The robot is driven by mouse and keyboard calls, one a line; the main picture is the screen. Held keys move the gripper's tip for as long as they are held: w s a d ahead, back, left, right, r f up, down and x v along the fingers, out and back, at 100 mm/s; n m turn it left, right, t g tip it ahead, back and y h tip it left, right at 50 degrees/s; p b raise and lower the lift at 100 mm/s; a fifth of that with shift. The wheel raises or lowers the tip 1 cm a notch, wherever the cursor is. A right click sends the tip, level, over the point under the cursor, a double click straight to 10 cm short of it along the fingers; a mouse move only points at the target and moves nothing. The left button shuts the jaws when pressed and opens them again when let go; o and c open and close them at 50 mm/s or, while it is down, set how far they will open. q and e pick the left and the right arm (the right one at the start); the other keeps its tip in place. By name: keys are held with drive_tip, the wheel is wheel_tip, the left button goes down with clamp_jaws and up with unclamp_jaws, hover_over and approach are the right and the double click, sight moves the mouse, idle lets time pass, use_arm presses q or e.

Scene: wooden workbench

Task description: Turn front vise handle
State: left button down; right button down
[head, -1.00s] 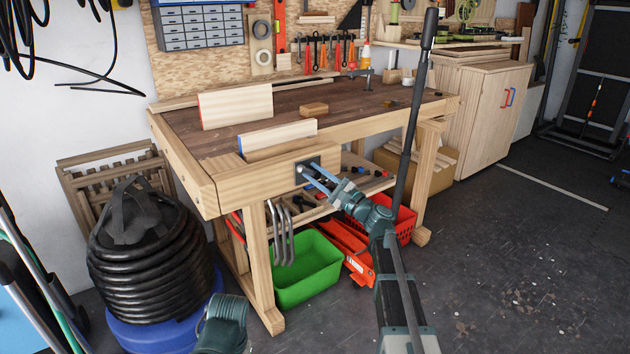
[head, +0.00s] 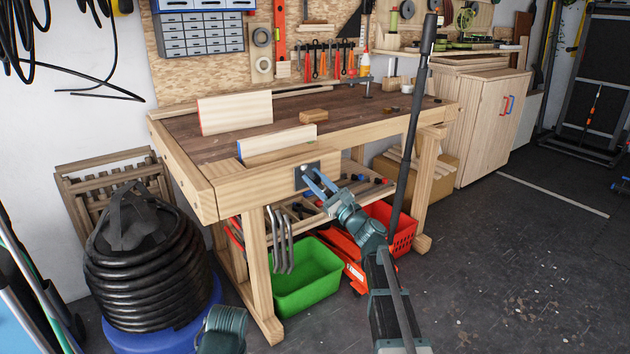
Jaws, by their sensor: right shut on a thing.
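The front vise has a wooden jaw (head: 245,188) on the front of the workbench, with a dark metal plate (head: 299,180) at its right end. A pale board (head: 275,143) stands upright just behind the jaw. My right gripper (head: 314,181) is at the plate, its blue-grey fingers closed around the vise handle. The handle is small and mostly hidden by the fingers, so its angle cannot be told. My left gripper is out of view; only a piece of my left arm shows at the bottom.
On the workbench top (head: 200,150) are a larger upright board (head: 235,112) and a small wooden block (head: 313,115). Below are hanging clamps (head: 281,240), a green bin (head: 308,280) and a red basket (head: 404,235). A coiled black hose (head: 140,265) stands left.

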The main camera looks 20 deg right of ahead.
drive_tip(key=c, duration=0.6)
unclamp_jaws()
drive_tip(key=shift+b+v, duration=2.5)
drive_tip(key=shift+v, duration=4.45)
drive_tip(key=shift+w, duration=0.1)
